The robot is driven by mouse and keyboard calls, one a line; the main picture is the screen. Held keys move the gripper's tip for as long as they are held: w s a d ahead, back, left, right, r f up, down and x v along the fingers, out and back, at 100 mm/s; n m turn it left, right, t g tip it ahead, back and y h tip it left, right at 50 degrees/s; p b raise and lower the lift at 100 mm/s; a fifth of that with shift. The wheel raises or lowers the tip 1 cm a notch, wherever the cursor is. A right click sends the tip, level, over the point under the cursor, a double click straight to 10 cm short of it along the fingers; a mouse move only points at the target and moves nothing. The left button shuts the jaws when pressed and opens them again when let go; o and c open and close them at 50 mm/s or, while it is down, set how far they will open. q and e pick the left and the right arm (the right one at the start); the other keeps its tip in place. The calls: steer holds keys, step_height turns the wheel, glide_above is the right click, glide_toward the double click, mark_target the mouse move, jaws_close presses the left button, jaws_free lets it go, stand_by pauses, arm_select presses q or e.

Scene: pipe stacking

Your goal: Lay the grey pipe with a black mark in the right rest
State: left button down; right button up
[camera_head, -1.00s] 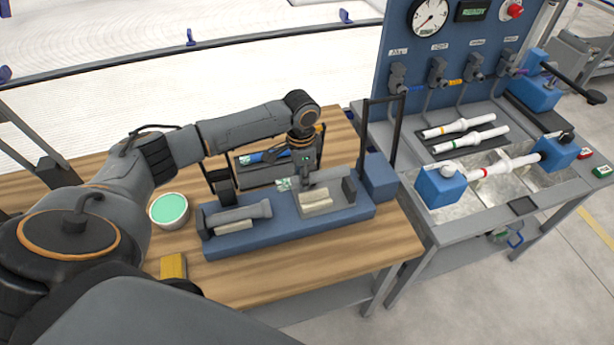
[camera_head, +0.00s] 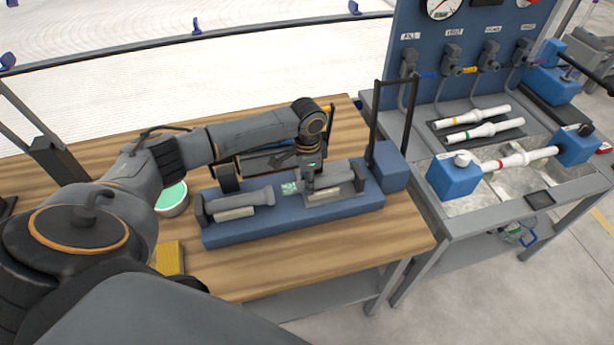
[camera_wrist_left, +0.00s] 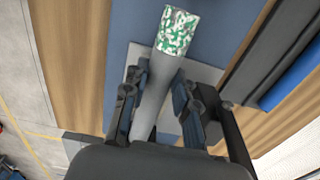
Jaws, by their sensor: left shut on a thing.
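My left gripper (camera_head: 311,184) is shut on a grey pipe (camera_head: 340,181) at the right rest (camera_head: 330,197) of the blue fixture. The pipe lies along the rest, low over it or touching; I cannot tell which. Its left end has a green and white speckled band (camera_head: 289,188). In the left wrist view the pipe (camera_wrist_left: 154,95) runs between the fingers, with the speckled end (camera_wrist_left: 177,31) pointing away. I cannot make out a black mark on it. Another grey pipe (camera_head: 242,198) lies in the left rest (camera_head: 236,213). My right gripper is not in view.
A blue block (camera_head: 389,166) and a black frame (camera_head: 410,115) stand at the fixture's right end. A green-topped bowl (camera_head: 172,197) and a yellow block (camera_head: 170,257) are to the left. A steel bench on the right holds white pipes (camera_head: 485,130).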

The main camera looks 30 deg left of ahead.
arm_select(q)
steer(key=shift+f+p, duration=0.15)
steer(key=shift+p, duration=0.15)
stand_by(0.5)
steer(key=shift+s+f, duration=0.2)
steer(key=c, duration=1)
jaws_free()
steer(key=shift+w, duration=0.1)
steer(key=shift+r, duration=0.1)
step_height(320, 180, up, 12)
steer(key=shift+r, duration=0.1)
